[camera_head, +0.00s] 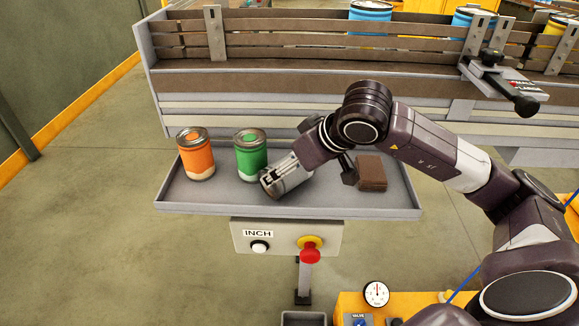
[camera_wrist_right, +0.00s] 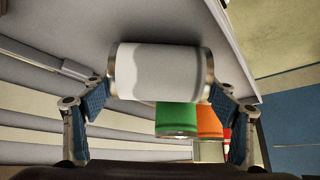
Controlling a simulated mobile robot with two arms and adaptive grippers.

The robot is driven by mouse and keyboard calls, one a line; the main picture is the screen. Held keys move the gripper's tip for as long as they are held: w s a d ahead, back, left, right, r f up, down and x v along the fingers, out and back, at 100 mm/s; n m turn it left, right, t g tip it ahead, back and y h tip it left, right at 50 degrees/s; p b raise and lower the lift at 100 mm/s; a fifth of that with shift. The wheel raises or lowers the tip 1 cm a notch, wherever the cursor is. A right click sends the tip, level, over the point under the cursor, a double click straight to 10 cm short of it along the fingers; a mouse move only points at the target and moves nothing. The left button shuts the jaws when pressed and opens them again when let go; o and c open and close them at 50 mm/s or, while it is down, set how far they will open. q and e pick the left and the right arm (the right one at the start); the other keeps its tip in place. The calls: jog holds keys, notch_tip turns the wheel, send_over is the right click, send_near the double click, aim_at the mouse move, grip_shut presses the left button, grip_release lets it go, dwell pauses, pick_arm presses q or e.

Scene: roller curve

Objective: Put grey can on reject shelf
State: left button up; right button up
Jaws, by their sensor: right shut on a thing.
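The grey can (camera_head: 289,178) is tilted over the front middle of the grey tray-like shelf (camera_head: 340,208); whether it touches the surface I cannot tell. My right gripper (camera_head: 279,178) is shut on it. In the right wrist view the can (camera_wrist_right: 155,70) lies across the picture, with my right gripper's blue-padded fingers (camera_wrist_right: 158,92) at its two ends. A green can (camera_head: 251,155) and an orange can (camera_head: 196,155) stand upright on the shelf, left of the grey can. No label on the shelf marks it as reject. My left gripper is not in view.
A brown block (camera_head: 372,173) sits on the shelf to the right, close to my right wrist. Below the shelf is an INCH panel (camera_head: 285,238) with a red knob (camera_head: 310,250). A slatted conveyor side (camera_head: 300,45) stands behind. The shelf's front right is bare.

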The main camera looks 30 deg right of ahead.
jog(key=o, duration=1.3)
jog(key=shift+f, duration=0.1)
